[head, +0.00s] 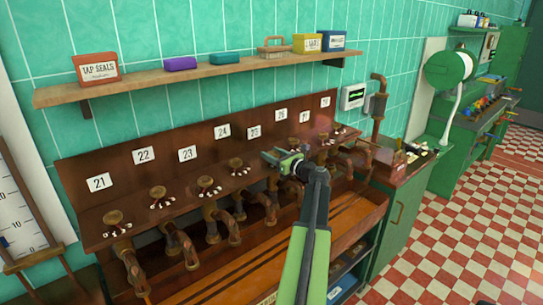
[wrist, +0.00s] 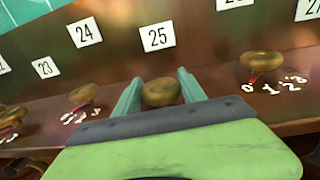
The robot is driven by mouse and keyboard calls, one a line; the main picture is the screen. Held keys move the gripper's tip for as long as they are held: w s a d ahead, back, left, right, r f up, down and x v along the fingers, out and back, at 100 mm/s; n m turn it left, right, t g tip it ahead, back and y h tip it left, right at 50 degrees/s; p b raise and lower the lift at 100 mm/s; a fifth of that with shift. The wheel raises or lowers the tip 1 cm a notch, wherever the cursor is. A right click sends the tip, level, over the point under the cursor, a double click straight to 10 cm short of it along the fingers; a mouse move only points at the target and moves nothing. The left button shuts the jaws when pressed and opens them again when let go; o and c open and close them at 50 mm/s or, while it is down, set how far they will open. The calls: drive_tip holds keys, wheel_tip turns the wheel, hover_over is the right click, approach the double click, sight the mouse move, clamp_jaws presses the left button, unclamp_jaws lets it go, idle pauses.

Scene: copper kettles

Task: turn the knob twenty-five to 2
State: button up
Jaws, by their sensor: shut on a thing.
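Knob twenty-five, a round brass knob (wrist: 162,93), sits below the white label 25 (wrist: 157,37) in the wrist view. My gripper (wrist: 159,79) has one green finger on each side of it and is shut on it. The knob's pointer and number marks are hidden behind my gripper's body. In the head view my gripper (head: 274,156) is at the sloping brown panel, just right of and below the label 25 (head: 254,131), and hides the knob there.
Knob 24 (wrist: 83,94) is to the left and another knob (wrist: 261,62) with marks 0, 1, 2 is close on the right. Copper pipes (head: 221,221) stand below the panel. A shelf (head: 190,76) with boxes hangs above.

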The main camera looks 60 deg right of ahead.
drive_tip(key=o, duration=1.3)
drive_tip(key=shift+w+a, duration=0.1)
drive_tip(key=shift+w, duration=0.05)
drive_tip(key=shift+o, duration=0.3)
drive_tip(key=shift+s, duration=0.2)
drive_tip(key=v, duration=1.7)
drive_tip(key=shift+s, duration=0.15)
